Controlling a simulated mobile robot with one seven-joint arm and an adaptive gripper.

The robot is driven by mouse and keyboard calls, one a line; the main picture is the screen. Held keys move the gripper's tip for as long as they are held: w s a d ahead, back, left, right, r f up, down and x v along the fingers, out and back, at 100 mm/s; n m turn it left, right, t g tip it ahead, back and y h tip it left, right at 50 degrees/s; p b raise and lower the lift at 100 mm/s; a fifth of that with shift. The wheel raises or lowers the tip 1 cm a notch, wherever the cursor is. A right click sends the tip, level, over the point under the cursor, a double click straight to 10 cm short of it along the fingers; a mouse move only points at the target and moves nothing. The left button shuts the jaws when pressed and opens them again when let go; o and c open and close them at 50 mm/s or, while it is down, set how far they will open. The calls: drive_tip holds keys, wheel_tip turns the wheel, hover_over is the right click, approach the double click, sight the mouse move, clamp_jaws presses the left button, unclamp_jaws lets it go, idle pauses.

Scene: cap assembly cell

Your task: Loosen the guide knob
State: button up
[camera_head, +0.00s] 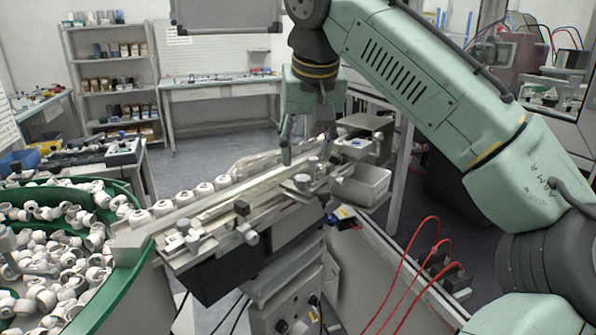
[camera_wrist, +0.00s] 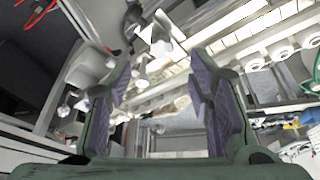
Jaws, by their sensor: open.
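My gripper (camera_head: 306,158) points down over the right end of the feeder rail, its fingers apart and nothing between them. In the wrist view its two dark finger pads (camera_wrist: 160,95) stand wide apart. Several small grey knobs sit along the rail's near side: one close below my gripper (camera_head: 302,182), another further left (camera_head: 251,237), and one at the left end (camera_head: 183,226). I cannot tell which is the guide knob. In the wrist view a pale knob (camera_wrist: 142,78) shows between the fingers, farther off than the tips. No contact shows.
White caps stand in a row on the rail (camera_head: 204,190). A green-rimmed bowl (camera_head: 128,265) full of white caps is at the left. Red cables (camera_head: 412,262) loop at the lower right.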

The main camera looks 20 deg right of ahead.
sight(303, 178)
drive_tip(key=x, duration=0.6)
drive_tip(key=shift+w+f, duration=0.15)
drive_tip(key=shift+f, duration=0.15)
clamp_jaws()
